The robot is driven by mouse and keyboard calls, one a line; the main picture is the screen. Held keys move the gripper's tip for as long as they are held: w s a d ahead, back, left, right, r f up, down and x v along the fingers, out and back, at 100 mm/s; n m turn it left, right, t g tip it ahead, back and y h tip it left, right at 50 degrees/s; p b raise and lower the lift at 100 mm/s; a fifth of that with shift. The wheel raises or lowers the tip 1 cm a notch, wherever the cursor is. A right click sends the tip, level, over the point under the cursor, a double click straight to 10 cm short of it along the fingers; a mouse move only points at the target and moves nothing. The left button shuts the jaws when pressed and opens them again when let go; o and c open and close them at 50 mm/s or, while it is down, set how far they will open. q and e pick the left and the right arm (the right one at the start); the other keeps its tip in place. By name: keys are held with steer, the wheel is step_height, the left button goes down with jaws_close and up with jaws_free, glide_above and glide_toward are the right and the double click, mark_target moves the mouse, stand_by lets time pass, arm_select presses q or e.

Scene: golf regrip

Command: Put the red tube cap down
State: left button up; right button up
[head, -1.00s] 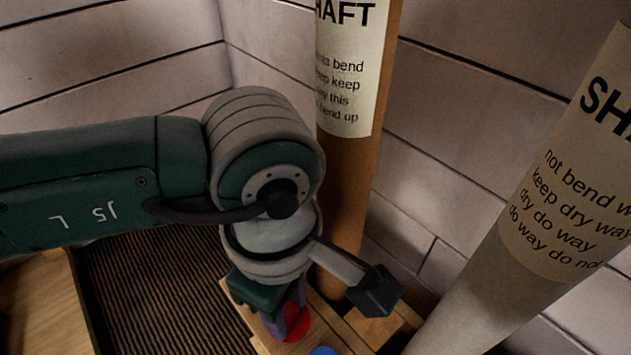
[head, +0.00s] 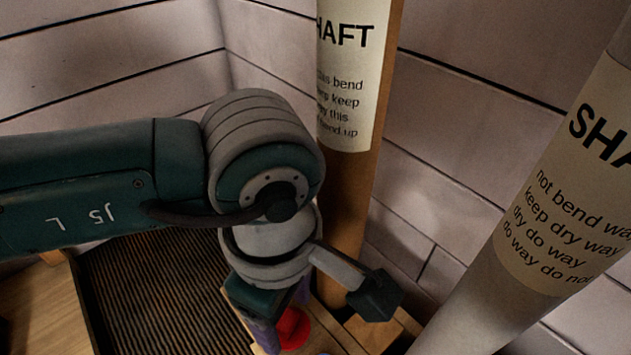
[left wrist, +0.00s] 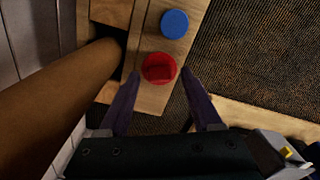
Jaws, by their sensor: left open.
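The red tube cap (left wrist: 159,69) rests on a light wooden board (left wrist: 151,98) in the left wrist view. It also shows in the head view (head: 292,328), partly hidden by my left gripper. My left gripper (left wrist: 160,76) is open, with one purple finger on each side of the cap and gaps between the fingers and the cap. In the head view my left gripper (head: 279,330) points down at the board, partly cut off by the lower edge. My right gripper is not in view.
A blue cap (left wrist: 174,24) lies on the same board beside the red one. A brown shaft tube (head: 346,190) stands close behind my left wrist, and a second tube (head: 520,240) leans at the right. A ribbed dark mat (head: 150,290) lies left of the board.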

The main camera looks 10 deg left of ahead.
mark_target(288, 320)
arm_select(q)
step_height(288, 320, up, 11)
steer(key=p, duration=0.6)
steer(key=shift+r, duration=0.1)
